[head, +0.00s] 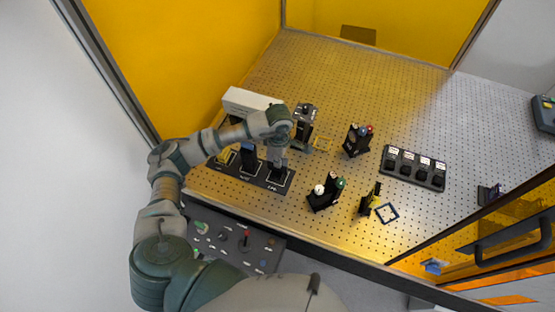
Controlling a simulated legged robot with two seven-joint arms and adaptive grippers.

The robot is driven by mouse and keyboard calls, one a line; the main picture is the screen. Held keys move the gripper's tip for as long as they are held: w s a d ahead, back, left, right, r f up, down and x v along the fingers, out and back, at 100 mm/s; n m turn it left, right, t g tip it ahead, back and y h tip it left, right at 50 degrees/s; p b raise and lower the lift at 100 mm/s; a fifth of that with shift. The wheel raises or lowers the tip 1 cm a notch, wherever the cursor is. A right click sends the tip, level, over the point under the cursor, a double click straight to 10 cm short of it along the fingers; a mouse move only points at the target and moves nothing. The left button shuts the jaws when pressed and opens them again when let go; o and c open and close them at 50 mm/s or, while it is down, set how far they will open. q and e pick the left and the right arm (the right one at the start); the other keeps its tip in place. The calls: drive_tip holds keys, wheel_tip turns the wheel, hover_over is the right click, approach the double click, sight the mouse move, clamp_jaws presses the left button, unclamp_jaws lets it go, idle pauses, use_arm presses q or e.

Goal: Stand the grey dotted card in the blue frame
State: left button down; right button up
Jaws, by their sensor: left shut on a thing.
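My left gripper (278,166) points down over the right slot of a black rack (212,176) near the table's front left. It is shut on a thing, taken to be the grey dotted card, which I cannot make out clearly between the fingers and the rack. My right gripper is not in view.
A dark mount with white and green knobs (325,193) and a yellow-black mount (370,199) stand between the rack and the frame. A knobbed mount (356,141) and a black block row (413,168) stand farther back. A white box (250,104) lies behind the arm.

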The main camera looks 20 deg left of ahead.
use_arm(q)
drive_tip(key=shift+r+p, duration=0.4)
drive_tip(key=shift+r, duration=0.75)
drive_tip(key=shift+a+r+p, duration=0.2)
drive_tip(key=shift+r+p, duration=0.3)
drive_tip(key=shift+r, duration=0.6)
drive_tip(key=shift+d+r, duration=0.1)
drive_tip(key=shift+r, duration=0.15)
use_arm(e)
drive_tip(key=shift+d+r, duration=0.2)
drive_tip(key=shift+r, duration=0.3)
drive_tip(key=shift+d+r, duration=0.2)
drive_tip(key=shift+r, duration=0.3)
